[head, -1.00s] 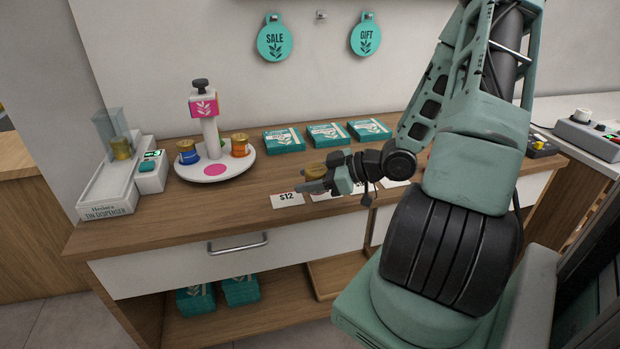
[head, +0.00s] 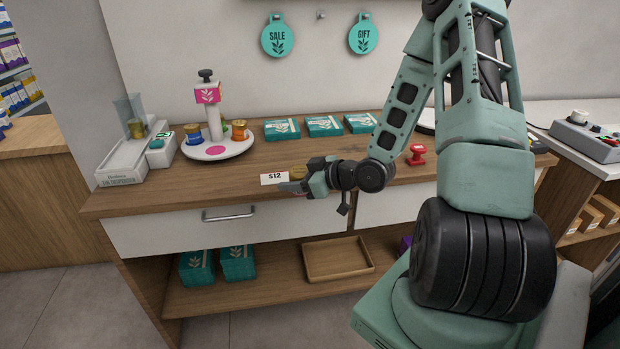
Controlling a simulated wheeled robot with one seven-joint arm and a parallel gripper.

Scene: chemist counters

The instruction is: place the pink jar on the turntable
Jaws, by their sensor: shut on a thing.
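The white round turntable (head: 238,149) stands at the left of the counter, with a central post bearing a pink leaf sign. A blue jar (head: 194,135), an orange jar (head: 239,131) and a partly hidden green jar (head: 227,131) stand on it. A pink disc (head: 215,150) marks its bare front. My gripper (head: 288,186) is right of and nearer than the turntable, above the counter's front edge, shut on a gold-lidded jar (head: 298,171). Only the lid shows clearly; the gripper hides most of the body, so I cannot confirm its pink colour.
A tin dispenser (head: 124,168) stands left of the turntable. Teal boxes (head: 281,129) line the back of the counter. A $12 card (head: 274,178) is beside my gripper. A red stamp-like object (head: 416,155) stands behind my arm. Counter between gripper and turntable looks clear.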

